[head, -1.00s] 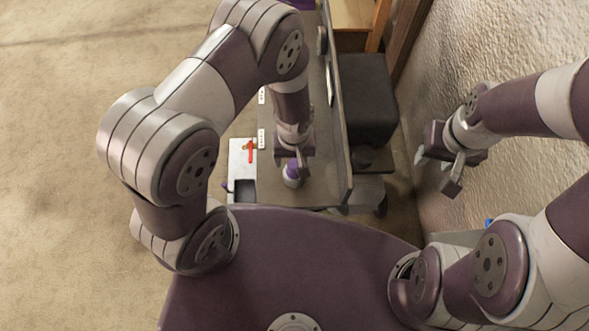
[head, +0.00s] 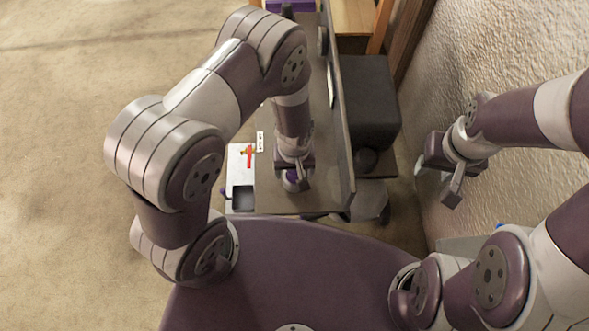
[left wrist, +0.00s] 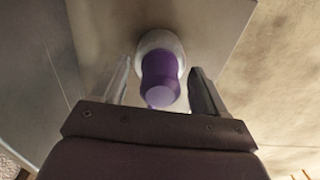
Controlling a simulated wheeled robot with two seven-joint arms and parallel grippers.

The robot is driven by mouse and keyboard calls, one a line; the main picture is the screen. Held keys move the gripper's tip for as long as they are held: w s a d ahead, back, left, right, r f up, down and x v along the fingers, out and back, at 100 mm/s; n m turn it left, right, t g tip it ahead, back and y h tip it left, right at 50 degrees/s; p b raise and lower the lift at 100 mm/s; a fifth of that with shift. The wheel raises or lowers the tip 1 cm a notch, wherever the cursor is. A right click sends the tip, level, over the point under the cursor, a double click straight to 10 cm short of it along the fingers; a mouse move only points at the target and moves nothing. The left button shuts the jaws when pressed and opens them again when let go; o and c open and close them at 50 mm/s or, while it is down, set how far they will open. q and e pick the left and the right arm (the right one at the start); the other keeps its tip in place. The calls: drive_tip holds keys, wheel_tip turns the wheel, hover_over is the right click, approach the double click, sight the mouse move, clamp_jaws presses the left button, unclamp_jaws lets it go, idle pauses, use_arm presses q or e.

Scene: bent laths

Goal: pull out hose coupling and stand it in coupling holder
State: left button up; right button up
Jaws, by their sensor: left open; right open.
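A purple, rounded cylinder with a pale collar, which looks like the hose coupling (left wrist: 162,78), is in the middle of the left wrist view against a grey surface. In the head view the coupling (head: 290,184) is mostly hidden by my left gripper (head: 295,174), near the close end of the grey bench. My left gripper is open, with one finger on each side of the coupling and visible gaps between. I cannot tell what the pale collar sits in. My right gripper (head: 438,180) is open and empty by the wall. I cannot clearly make out the coupling holder.
A white panel (head: 238,168) with a red handle (head: 249,156) and a dark square opening is at the bench's left edge. A raised rail runs along the bench (head: 330,185). A black box (head: 370,100) stands right of it. The floor at left is clear.

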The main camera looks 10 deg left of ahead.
idle(0.8)
use_arm(q)
clamp_jaws()
drive_tip(key=shift+r+p, duration=3)
drive_tip(key=shift+p, duration=0.15)
